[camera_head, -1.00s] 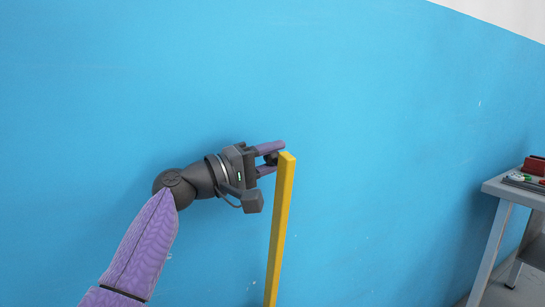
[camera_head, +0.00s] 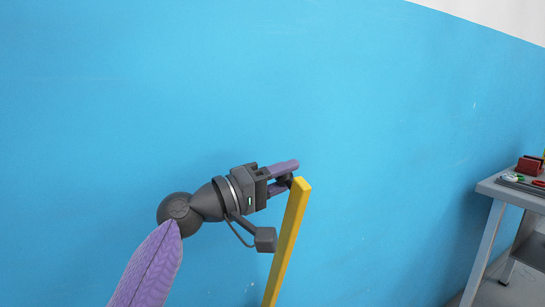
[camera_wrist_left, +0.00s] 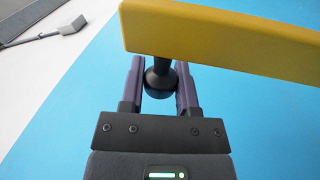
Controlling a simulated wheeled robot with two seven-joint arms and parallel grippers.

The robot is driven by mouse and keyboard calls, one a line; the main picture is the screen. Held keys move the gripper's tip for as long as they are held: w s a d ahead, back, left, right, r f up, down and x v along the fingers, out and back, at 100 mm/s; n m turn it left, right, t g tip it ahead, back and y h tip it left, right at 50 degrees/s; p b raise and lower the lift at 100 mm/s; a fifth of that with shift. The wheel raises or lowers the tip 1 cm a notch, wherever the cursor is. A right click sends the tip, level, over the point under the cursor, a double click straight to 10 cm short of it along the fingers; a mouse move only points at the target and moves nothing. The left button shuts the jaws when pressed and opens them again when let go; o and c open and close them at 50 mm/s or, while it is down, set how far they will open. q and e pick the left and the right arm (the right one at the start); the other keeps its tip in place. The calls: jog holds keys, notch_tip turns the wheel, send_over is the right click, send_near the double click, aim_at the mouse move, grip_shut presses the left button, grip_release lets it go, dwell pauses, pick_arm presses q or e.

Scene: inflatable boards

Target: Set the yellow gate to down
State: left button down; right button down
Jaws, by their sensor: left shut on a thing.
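The yellow gate (camera_head: 288,243) is a long yellow bar. In the head view it stands steeply, its top end leaning to the right. A dark round knob (camera_wrist_left: 159,79) sits on a short stem at the bar's end and shows in the left wrist view, where the bar (camera_wrist_left: 220,36) crosses the top. My left gripper (camera_head: 286,178) is at the bar's top end, with its purple fingers (camera_wrist_left: 160,86) shut on the knob from both sides. The bar's lower end is out of view. My right gripper is not in view.
A blue wall (camera_head: 120,90) fills the space behind the bar. A grey table (camera_head: 510,192) with a red object (camera_head: 529,166) and small items on it stands at the right, apart from the gate. The space between gate and table looks free.

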pick_arm(q)
jog(key=s+d+f+m+p, duration=0.1)
jog(key=s+d+f+m, duration=0.2)
jog(key=s, duration=0.3)
jog(key=s+d+f+m+g+p, duration=0.1)
jog(key=s+d+f+m, duration=0.2)
jog(key=s, duration=0.4)
jog(key=shift+d+f+m+h, duration=0.3)
jog(key=shift+d+f, duration=0.35)
jog(key=shift+d, duration=0.7)
jog(key=shift+s, duration=0.1)
